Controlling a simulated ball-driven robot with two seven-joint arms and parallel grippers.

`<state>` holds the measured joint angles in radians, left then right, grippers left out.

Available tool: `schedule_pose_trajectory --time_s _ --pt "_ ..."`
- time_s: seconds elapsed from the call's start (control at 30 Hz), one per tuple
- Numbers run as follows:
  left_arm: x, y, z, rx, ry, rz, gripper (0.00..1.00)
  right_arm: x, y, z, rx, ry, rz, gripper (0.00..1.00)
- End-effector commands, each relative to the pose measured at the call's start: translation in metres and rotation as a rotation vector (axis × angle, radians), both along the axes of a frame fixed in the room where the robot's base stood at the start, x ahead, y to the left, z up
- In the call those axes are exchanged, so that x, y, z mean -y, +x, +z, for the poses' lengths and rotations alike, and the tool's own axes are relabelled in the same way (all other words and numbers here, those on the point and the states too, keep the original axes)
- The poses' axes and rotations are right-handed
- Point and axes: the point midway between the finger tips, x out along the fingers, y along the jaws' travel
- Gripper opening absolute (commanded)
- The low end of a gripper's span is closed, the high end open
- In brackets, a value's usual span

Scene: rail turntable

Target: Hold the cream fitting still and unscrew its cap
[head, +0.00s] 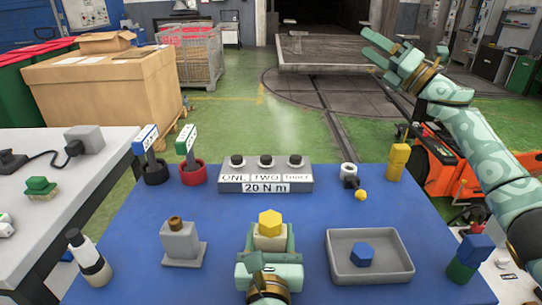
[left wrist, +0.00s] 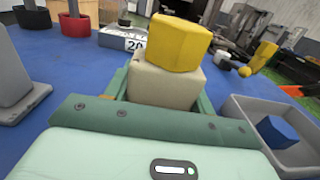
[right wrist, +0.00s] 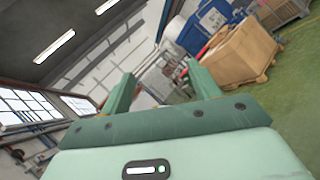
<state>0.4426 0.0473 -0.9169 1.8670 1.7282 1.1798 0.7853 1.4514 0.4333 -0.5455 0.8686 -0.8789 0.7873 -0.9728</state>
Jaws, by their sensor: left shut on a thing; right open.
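The cream fitting (head: 270,240) stands near the front middle of the blue table, with its yellow hexagonal cap (head: 270,222) seated on top. In the left wrist view the fitting (left wrist: 165,84) is a pale block and the cap (left wrist: 180,42) sits on it, slightly turned relative to it. My left gripper (head: 268,250) is shut on the fitting, with a finger on each side; the cap is clear above the fingers. My right gripper (head: 386,52) is open and empty, raised high beyond the table's right back side; its wrist view (right wrist: 160,90) shows nothing between the fingers.
A grey tray (head: 340,275) holding a blue hexagonal piece (head: 362,254) lies right of the fitting. A grey block with a brown stub (head: 181,243) stands left. Behind are a labelled three-button box (head: 265,176), yellow pieces (head: 397,162) and red and black cups (head: 193,174).

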Motion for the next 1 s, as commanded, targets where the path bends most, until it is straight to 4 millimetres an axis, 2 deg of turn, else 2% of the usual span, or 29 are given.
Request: schedule_pose_trajectory --time_s 0.03,0.1,0.23,0.33,0.43,0.53,0.6,0.7,0.83,1.0 --pt "0.000 0.000 -0.001 -0.003 0.001 0.000 0.13 -0.033 -0.011 0.010 0.049 -0.083 0.066 0.62" --pt "0.000 0.000 -0.001 -0.003 0.001 0.000 0.13 -0.078 -0.031 0.018 0.120 -0.218 0.164 0.62" --pt "0.000 0.000 -0.001 -0.003 0.001 0.001 0.13 -0.159 -0.079 0.018 0.259 -0.497 0.363 0.62" --pt "0.000 0.000 -0.002 -0.003 0.001 0.001 0.13 -0.213 -0.124 0.004 0.372 -0.754 0.535 0.62" --pt "0.000 0.000 -0.002 -0.003 0.001 0.001 0.13 -0.253 -0.172 -0.025 0.485 -1.067 0.725 0.62" --pt "0.000 0.000 -0.002 -0.003 0.001 0.001 0.13 -0.267 -0.215 -0.064 0.563 -1.437 0.922 0.62" --pt "0.000 0.000 -0.002 -0.004 0.001 0.001 0.13 -0.260 -0.234 -0.086 0.576 -1.677 1.032 0.62" --pt "0.000 0.000 -0.002 -0.003 0.001 0.001 0.13 -0.243 -0.247 -0.105 0.553 -1.930 1.130 0.62" --pt "0.000 0.000 -0.002 -0.003 0.000 0.001 0.13 -0.226 -0.254 -0.114 0.509 -2.105 1.187 0.62" --pt "0.000 0.000 -0.001 -0.003 0.000 0.000 0.13 -0.221 -0.255 -0.131 0.490 -2.149 1.206 0.62"
